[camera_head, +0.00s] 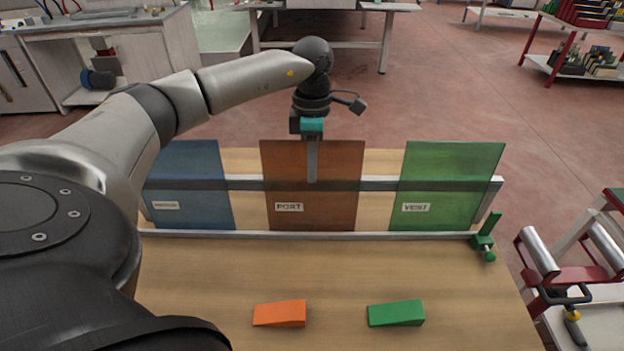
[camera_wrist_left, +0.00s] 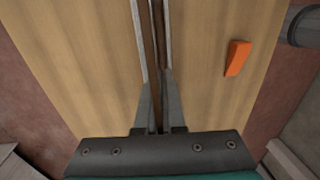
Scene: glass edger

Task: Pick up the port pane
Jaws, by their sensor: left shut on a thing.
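The port pane (camera_head: 311,205) is an orange-brown tinted sheet with a PORT label. It stands upright in the middle of the rack (camera_head: 377,184), between a blue pane (camera_head: 187,190) on the left and a green VENT pane (camera_head: 447,185) on the right. My left gripper (camera_head: 312,172) comes down from above onto the upper edge of the port pane. In the left wrist view its fingers (camera_wrist_left: 157,112) are closed on the pane's thin edge (camera_wrist_left: 157,40). Whether the pane is clear of the rack's base is not visible. My right gripper is not in view.
An orange wedge (camera_head: 279,314) and a green wedge (camera_head: 396,313) lie on the wooden table (camera_head: 340,275) in front of the rack. A green clamp (camera_head: 485,238) sits at the rack's right end. A roller stand (camera_head: 570,255) is beyond the table's right edge.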

